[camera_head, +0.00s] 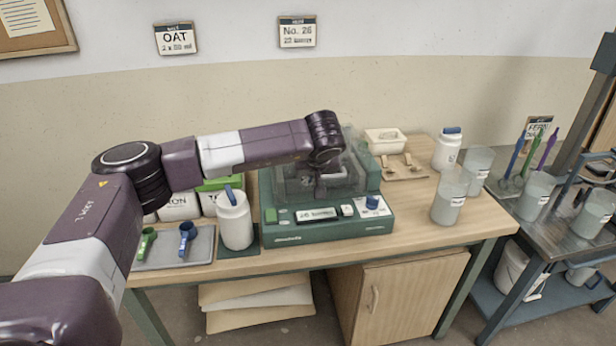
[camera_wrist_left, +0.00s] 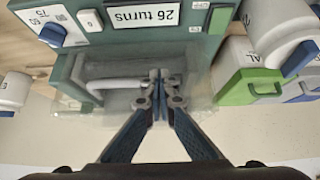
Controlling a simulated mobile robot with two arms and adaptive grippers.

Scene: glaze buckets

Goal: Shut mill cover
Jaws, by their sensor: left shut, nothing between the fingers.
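The mill is a green machine (camera_head: 330,229) on the wooden table, with a display and knob on its front panel. In the left wrist view its panel (camera_wrist_left: 105,37) reads "26 turns". Its clear cover (camera_head: 290,180) shows behind the panel, partly hidden by my left arm; I cannot tell its exact angle. The cover also shows in the left wrist view (camera_wrist_left: 196,98). My left gripper (camera_head: 319,192) is over the mill at the cover. Its fingertips (camera_wrist_left: 161,76) are together with nothing between them; whether they touch the cover is unclear. My right gripper is out of view.
A white bottle (camera_head: 234,220) stands close left of the mill, beside a grey tray (camera_head: 203,246) with green and blue scoops. Frosted beakers (camera_head: 447,203) and another white bottle (camera_head: 447,150) stand to the right. Boxes are behind the left bottle.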

